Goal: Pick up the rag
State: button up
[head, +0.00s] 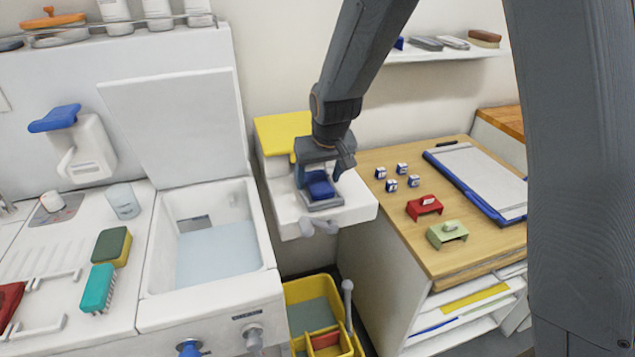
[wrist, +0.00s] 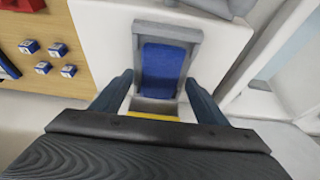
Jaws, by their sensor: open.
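A blue folded piece that looks like the rag (head: 320,188) lies in a grey shallow holder (head: 326,204) on top of a white unit (head: 355,205). The rag also shows in the wrist view (wrist: 162,72), between and ahead of my fingers, with the grey holder's rim (wrist: 168,32) around it. My gripper (head: 325,172) is open and empty, just above the rag. In the wrist view my gripper (wrist: 158,88) has one finger on each side of the rag's near end. I cannot tell whether the fingers touch the holder.
A yellow panel (head: 281,134) stands behind my gripper. At left is an open white basin (head: 215,255) with a raised lid (head: 172,125). At right, a wooden counter (head: 400,222) holds small blue-and-white cubes, a red piece (head: 424,206), a green piece (head: 447,234) and a clipboard (head: 480,180).

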jog(key=shift+f, duration=0.1)
jog(key=c, duration=1.2)
